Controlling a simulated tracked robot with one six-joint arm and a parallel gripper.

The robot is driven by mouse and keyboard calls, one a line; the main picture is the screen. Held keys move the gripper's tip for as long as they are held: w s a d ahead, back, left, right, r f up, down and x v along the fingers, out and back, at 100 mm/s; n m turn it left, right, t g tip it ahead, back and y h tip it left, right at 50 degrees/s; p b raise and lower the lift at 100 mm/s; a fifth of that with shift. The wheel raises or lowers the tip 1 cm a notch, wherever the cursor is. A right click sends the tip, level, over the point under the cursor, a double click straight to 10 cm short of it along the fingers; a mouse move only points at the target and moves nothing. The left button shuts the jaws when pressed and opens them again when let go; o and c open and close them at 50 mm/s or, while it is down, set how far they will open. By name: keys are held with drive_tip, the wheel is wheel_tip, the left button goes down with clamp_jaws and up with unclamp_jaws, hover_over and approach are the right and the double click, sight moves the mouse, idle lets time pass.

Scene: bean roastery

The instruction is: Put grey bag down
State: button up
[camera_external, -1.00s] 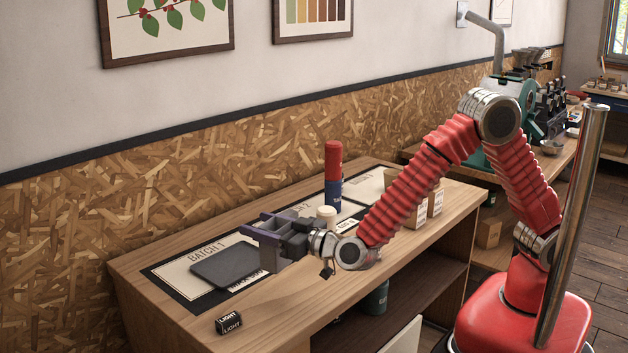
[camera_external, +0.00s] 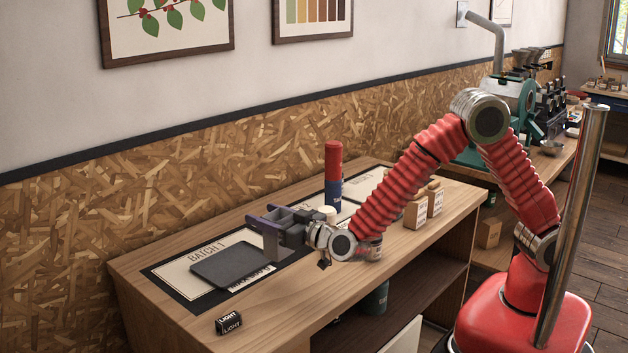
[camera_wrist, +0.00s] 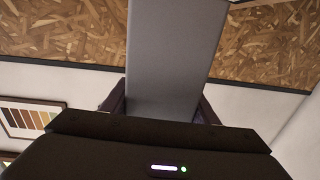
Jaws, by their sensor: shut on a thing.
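My gripper (camera_external: 268,232) is above the right part of the BATCH 1 mat (camera_external: 170,273), with its purple-grey fingers shut on the grey bag. In the wrist view the grey bag (camera_wrist: 172,55) is a smooth, flat grey shape between the two dark fingers, running up to the picture's top edge. In the outside view the bag is hard to tell from the fingers. A dark grey flat slab (camera_external: 225,265) lies on the BATCH 1 mat, left of and below my gripper. I cannot tell whether the bag touches anything.
A red and blue cylinder (camera_external: 332,165) stands behind my gripper, with a pale round lid (camera_external: 327,211) beside it. Two tan labelled containers (camera_external: 415,213) stand right of my forearm. A small black LIGHT block (camera_external: 229,323) sits near the front left. The bench's front left is mostly clear.

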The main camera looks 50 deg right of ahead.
drive_tip(key=shift+w+d+r+n+g+y, duration=0.55)
drive_tip(key=shift+w+d+r+n+y, duration=0.95)
drive_tip(key=shift+w+d, duration=3.6)
drive_tip(key=shift+w+d+r+n+g+y, duration=0.3)
drive_tip(key=shift+w+d+n+g+y, duration=0.5)
drive_tip(key=shift+w+d+y, duration=4)
drive_tip(key=w+a+f+n+g+h, duration=0.1)
drive_tip(key=w+a+f+n+g, duration=0.1)
drive_tip(key=a, duration=0.5)
drive_tip(key=shift+w+a+n, duration=0.15)
drive_tip(key=shift+a+n, duration=0.25)
drive_tip(key=shift+n, duration=0.4)
drive_tip(key=shift+f+g, duration=0.2)
drive_tip(key=shift+g, duration=0.05)
wheel_tip(320, 180, down, 6)
drive_tip(key=shift+f, duration=0.1)
